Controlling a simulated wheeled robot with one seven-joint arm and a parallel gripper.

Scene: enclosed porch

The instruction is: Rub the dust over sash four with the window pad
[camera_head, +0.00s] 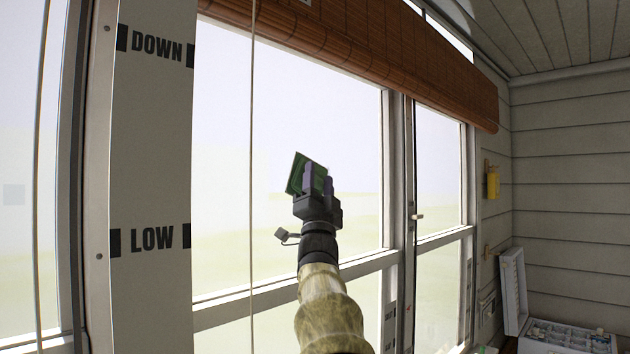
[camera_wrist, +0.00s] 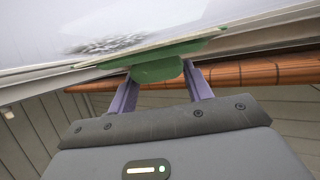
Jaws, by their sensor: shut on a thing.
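The window pad (camera_head: 296,172) is a flat green pad with a green grip, and my gripper (camera_head: 317,181) is shut on it. In the wrist view the pad's grip (camera_wrist: 157,70) sits between the two purple fingers of my gripper (camera_wrist: 159,74). The pad's edge lies close along the window glass; I cannot tell if it touches. A grey speckled dust patch (camera_wrist: 105,43) shows on the glass just beyond the pad in the wrist view. In the head view my gripper is in front of the large upper window pane (camera_head: 230,150). No sash number is readable.
A post marked DOWN and LOW (camera_head: 152,140) stands at left, with a thin cord (camera_head: 252,130) beside it. A rolled brown blind (camera_head: 370,50) hangs above the panes. A narrower window (camera_head: 438,170) and an open white case (camera_head: 570,335) are at right.

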